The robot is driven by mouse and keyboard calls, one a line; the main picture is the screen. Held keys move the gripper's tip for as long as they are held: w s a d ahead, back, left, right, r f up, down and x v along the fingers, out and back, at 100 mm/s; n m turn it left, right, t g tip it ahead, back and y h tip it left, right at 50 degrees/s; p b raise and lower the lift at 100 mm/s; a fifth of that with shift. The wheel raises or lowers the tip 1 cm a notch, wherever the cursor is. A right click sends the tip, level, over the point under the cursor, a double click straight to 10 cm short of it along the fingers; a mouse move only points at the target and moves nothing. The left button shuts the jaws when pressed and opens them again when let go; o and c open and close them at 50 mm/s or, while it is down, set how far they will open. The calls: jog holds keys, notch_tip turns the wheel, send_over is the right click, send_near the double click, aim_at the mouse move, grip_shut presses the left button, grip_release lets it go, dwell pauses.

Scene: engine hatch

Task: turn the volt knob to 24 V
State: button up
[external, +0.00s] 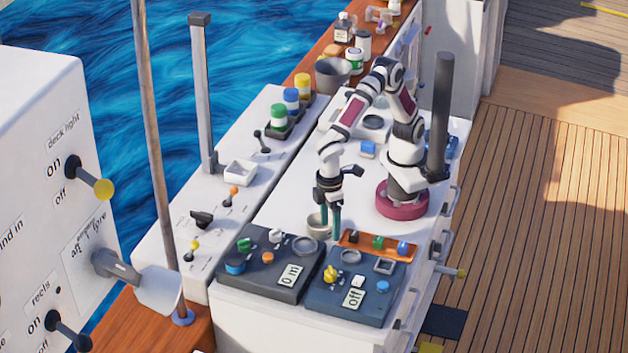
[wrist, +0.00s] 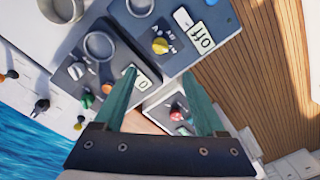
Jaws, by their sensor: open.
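My gripper (external: 330,234) is open and empty, its two green fingers pointing down beside a small beige cup, behind the two dark panels. In the wrist view the open fingers (wrist: 160,73) span the inner edges of those panels. A yellow knob (external: 330,273) stands on the right panel; it also shows in the wrist view (wrist: 160,45), ahead of the fingertips, with small marks around it. A red knob (wrist: 177,114) on a pale panel shows between the fingers. No volt label is readable, so I cannot tell which knob is the volt knob.
The left dark panel (external: 270,285) carries green, blue and orange controls and a display card. The right dark panel (external: 375,305) has an "off" card. An orange tray (external: 352,240) with small blocks lies behind it. A dark post (external: 440,110) stands beside my arm.

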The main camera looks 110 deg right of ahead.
aim_at(331, 269)
jog(key=f, duration=1.5)
jog(key=shift+a+f, duration=0.35)
jog(key=shift+a, duration=0.05)
jog(key=shift+c, duration=0.3)
